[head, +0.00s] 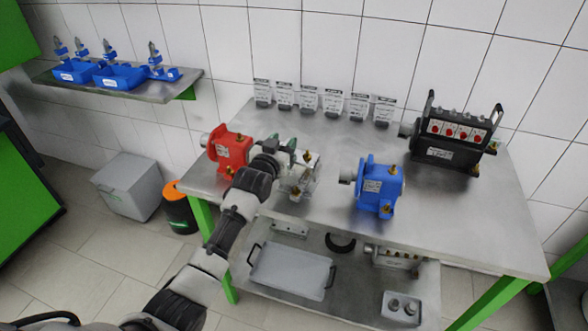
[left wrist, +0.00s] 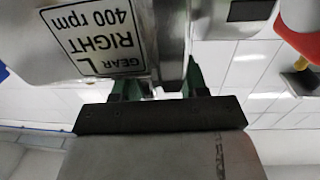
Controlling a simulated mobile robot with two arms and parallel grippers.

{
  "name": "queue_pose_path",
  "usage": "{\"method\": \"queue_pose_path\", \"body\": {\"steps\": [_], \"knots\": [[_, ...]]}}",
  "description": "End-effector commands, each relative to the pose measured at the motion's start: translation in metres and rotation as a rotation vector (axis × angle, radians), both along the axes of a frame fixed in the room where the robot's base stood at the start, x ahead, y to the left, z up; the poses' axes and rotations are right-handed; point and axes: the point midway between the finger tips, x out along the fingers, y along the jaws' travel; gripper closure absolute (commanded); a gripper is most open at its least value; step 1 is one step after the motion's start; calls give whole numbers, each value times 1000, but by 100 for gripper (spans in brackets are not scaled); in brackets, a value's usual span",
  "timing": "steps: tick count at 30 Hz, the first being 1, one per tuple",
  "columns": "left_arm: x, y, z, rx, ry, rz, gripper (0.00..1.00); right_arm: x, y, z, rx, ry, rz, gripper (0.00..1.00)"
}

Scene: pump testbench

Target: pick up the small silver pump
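The small silver pump (head: 300,178) stands on the steel table between a red and a blue pump, with brass fittings at its upper and lower right. My left gripper (head: 288,151) is at its upper left side, its green fingers close to the body and partly covering it. In the left wrist view the silver pump (left wrist: 60,62) fills the top left, with a label reading GEAR RIGHT 400 rpm upside down. The fingers of my left gripper (left wrist: 160,88) stand apart there, with silvery metal behind the gap. Contact is unclear. My right gripper is not in view.
The red pump (head: 232,150) is close left of my gripper and the blue pump (head: 377,185) is to the right. A black pump (head: 455,140) stands at the back right. Several labelled tags (head: 308,100) line the rear. The table's front right (head: 460,225) is clear.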

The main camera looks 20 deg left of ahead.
Motion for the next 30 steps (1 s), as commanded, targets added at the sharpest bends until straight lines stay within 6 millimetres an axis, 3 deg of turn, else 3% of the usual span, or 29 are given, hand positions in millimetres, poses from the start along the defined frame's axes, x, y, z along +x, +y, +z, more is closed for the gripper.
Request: {"method": "queue_pose_path", "body": {"steps": [1,8,25,30], "knots": [[0,0,0,0,0,0,64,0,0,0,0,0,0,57],[0,0,0,0,0,0,99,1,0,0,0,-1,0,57],[0,0,5,-2,-9,0,100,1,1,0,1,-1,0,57],[1,0,16,-2,-11,0,100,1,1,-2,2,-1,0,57]]}}
